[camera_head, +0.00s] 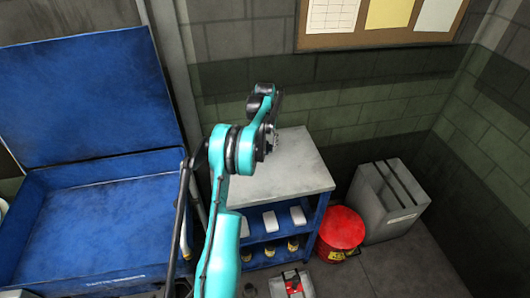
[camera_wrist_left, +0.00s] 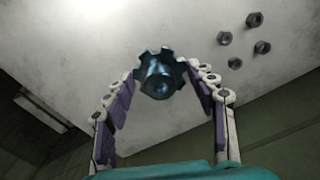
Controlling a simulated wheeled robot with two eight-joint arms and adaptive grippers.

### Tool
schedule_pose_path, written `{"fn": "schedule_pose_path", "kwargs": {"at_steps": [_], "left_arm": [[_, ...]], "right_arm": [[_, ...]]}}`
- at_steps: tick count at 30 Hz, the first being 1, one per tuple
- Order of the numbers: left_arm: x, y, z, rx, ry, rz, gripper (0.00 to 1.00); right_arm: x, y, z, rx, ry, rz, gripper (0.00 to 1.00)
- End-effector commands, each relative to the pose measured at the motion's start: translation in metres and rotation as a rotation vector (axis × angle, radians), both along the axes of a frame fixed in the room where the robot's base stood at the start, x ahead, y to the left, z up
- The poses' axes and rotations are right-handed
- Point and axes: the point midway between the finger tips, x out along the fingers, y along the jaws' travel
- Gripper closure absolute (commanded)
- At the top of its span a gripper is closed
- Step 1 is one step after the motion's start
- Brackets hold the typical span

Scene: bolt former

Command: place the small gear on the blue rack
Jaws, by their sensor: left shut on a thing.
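The small gear (camera_wrist_left: 160,75) is dark blue-grey, with teeth around a round hub. In the left wrist view my left gripper (camera_wrist_left: 160,80) is shut on it, a finger on each side. The pale top of the rack (camera_wrist_left: 140,30) lies behind the gear in that view; I cannot tell how large the gap is. The gripper and gear cannot be clearly made out there. My right gripper is not in view.
Several dark nuts (camera_wrist_left: 254,20) lie on the pale top. White boxes (camera_head: 270,221) stand on the rack's shelf. A red bin (camera_head: 340,230) and a grey box (camera_head: 386,202) stand to its right. A large open blue container (camera_head: 90,215) is at left.

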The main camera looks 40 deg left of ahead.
Motion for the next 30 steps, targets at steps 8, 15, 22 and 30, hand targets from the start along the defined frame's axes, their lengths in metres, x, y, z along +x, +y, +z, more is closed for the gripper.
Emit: {"fn": "schedule_pose_path", "kwargs": {"at_steps": [8,15,22,30], "left_arm": [[0.000,0.000,-0.037,0.000,0.000,-0.001,0.92],[-0.001,-0.001,-0.038,0.000,0.000,-0.001,0.92],[0.000,-0.001,-0.042,0.000,0.000,-0.001,0.28],[-0.001,0.000,-0.041,0.000,0.000,-0.001,0.23]], "right_arm": [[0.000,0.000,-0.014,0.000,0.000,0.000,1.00],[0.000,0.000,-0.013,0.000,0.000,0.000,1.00],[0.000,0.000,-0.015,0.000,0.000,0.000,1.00],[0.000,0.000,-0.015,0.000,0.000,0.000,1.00]]}}
